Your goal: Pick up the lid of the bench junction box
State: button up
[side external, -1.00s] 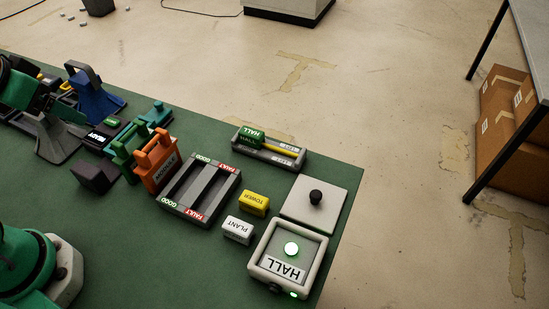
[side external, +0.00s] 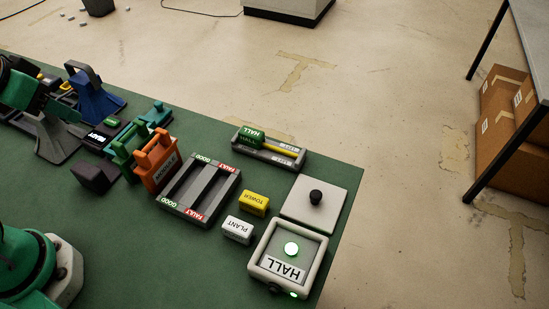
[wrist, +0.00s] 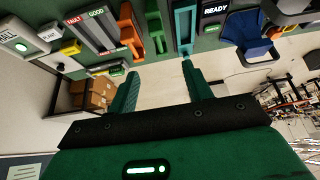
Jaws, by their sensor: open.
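The light grey square lid (side external: 331,214) with a black knob on top lies flat at the right edge of the green bench in the side view. Just in front of it is the junction box (side external: 254,266), a pale-rimmed box with a HALL label and a lit green button. The lid and box are apart. My gripper (wrist: 160,88) is open and empty in the wrist view, its two green fingers spread, far from the lid. In the side view my arm is at the left edge, and its fingertips cannot be made out.
White PLANT (side external: 238,230) and yellow TOWER (side external: 254,203) blocks sit left of the lid. A grey GOOD/FAULT tray (side external: 187,187), an orange handled piece (side external: 156,165) and a grey holder with a green HALL piece (side external: 268,149) stand nearby. The front middle of the green bench (side external: 150,255) is clear.

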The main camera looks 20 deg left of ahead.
jog(key=w+d+r+m+g, duration=0.2)
jog(key=w+d+r+m, duration=0.1)
jog(key=w+d+m, duration=0.6)
jog(key=m+g, duration=0.4)
jog(key=m, duration=1.4)
send_over(316, 194)
jog(key=f, duration=1.8)
jog(key=shift+a, duration=0.2)
jog(key=shift+d+f, duration=0.15)
jog(key=shift+f, duration=1.35)
